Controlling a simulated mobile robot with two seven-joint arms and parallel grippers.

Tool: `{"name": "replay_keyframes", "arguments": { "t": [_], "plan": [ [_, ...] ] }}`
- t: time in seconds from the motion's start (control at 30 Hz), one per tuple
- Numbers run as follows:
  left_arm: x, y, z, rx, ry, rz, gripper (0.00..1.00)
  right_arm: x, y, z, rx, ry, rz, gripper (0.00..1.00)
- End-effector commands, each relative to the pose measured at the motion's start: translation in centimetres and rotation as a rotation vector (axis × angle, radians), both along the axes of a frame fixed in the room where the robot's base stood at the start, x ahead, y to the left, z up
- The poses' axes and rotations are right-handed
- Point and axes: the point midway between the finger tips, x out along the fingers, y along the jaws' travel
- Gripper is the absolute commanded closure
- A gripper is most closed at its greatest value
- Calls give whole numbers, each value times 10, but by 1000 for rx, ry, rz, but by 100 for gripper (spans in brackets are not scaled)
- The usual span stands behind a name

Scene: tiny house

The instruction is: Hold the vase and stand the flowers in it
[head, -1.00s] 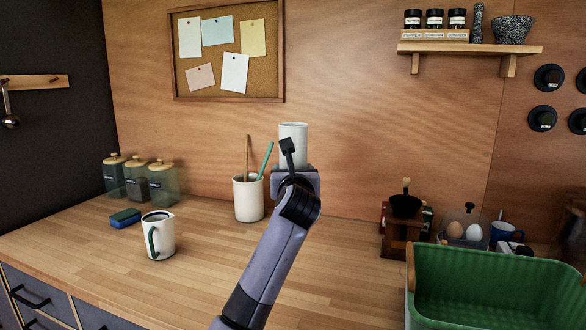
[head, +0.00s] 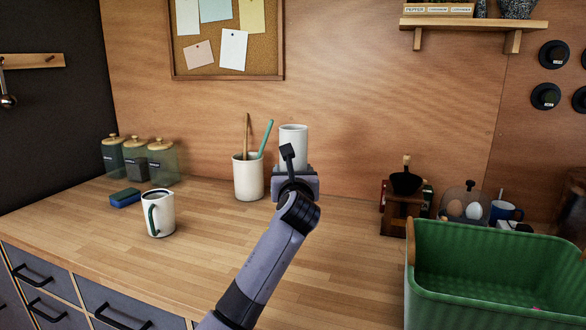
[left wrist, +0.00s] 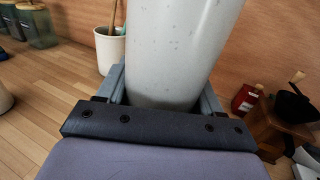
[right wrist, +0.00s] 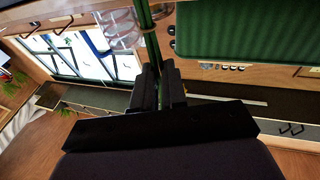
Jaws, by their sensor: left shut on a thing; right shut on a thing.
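The vase (head: 293,134) is a pale, speckled, upright cylinder in the head view, above the counter. My left gripper (head: 294,170) is shut on its lower part. In the left wrist view the vase (left wrist: 175,50) fills the space between the fingers, and its inside is hidden. My right gripper (right wrist: 157,75) shows only in the right wrist view. It is shut on the green stems of the flowers (right wrist: 147,35). The stems run up out of the picture, so the blooms are not clearly seen there. The flowers are apart from the vase.
A utensil cup (head: 248,177) stands just left of the vase. A mug (head: 160,215), a blue sponge (head: 125,197) and jars (head: 135,158) are farther left. The middle counter is clear.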

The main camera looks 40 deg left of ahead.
Motion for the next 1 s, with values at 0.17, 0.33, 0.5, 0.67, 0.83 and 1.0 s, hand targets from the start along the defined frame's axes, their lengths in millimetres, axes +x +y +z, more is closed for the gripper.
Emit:
{"name": "replay_keyframes", "arguments": {
  "t": [0.17, 0.33, 0.5, 0.67, 0.83, 1.0],
  "plan": [
    [0, 0, -11, 1, -2, 1, 77, 0, 0, -4, 0, 0, 0, 100],
    [0, 0, -21, 0, -2, 0, 77, 0, 0, -7, 0, 0, 0, 100],
    [0, 0, -31, 2, -2, 0, 77, 0, 0, -10, 0, 0, 0, 100],
    [0, 0, -41, 3, -2, 0, 77, 0, 0, -14, 0, 0, 0, 100],
    [0, 0, -51, 1, -2, 0, 77, 0, 0, -17, 0, 0, 0, 100],
    [0, 0, -62, 1, -2, 0, 77, 0, 0, -21, 0, 0, 0, 100]
  ]
}}
